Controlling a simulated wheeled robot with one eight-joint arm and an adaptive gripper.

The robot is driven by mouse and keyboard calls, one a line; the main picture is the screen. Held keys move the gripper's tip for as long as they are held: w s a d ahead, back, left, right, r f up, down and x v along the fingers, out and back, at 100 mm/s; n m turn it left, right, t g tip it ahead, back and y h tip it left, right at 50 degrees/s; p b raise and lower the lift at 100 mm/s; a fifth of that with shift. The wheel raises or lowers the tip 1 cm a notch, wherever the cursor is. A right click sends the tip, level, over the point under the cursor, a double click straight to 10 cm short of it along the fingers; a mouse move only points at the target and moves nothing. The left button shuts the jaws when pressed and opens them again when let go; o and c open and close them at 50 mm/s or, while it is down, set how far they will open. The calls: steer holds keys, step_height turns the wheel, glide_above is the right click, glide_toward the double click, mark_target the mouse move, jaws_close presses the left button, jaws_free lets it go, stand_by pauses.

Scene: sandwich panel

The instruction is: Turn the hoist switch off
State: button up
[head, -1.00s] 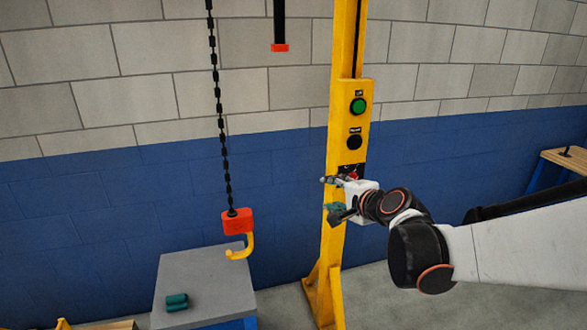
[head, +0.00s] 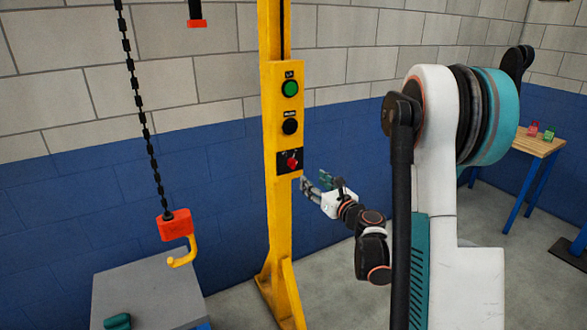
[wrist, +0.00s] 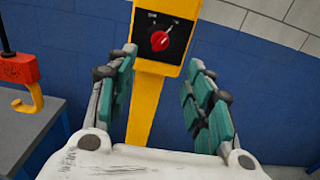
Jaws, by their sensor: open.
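The hoist switch is a red rotary knob (head: 291,162) on a black plate, low on the yellow control box (head: 269,110) of the yellow post. In the wrist view the knob (wrist: 160,41) sits ahead, between and beyond my fingers, with small lettering above it that I cannot fully read. My gripper (head: 315,183) is open and empty, to the lower right of the knob and apart from it. In the wrist view its teal-padded fingers (wrist: 163,90) are spread wide on either side of the post.
A green button (head: 290,89) and a black button (head: 290,126) are above the knob. A red hoist block with a yellow hook (head: 180,252) hangs on a chain at left, over a grey-topped table (head: 150,285). A wooden table (head: 537,145) with padlocks stands at right.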

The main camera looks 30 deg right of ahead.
mark_target(295, 166)
steer(key=w, duration=0.4)
steer(key=w+b, duration=0.1)
steer(key=w, duration=0.3)
steer(key=w+b, duration=0.1)
steer(key=w, duration=0.3)
steer(key=shift+w+a, duration=0.25)
steer(key=shift+w, duration=0.05)
steer(key=c, duration=1)
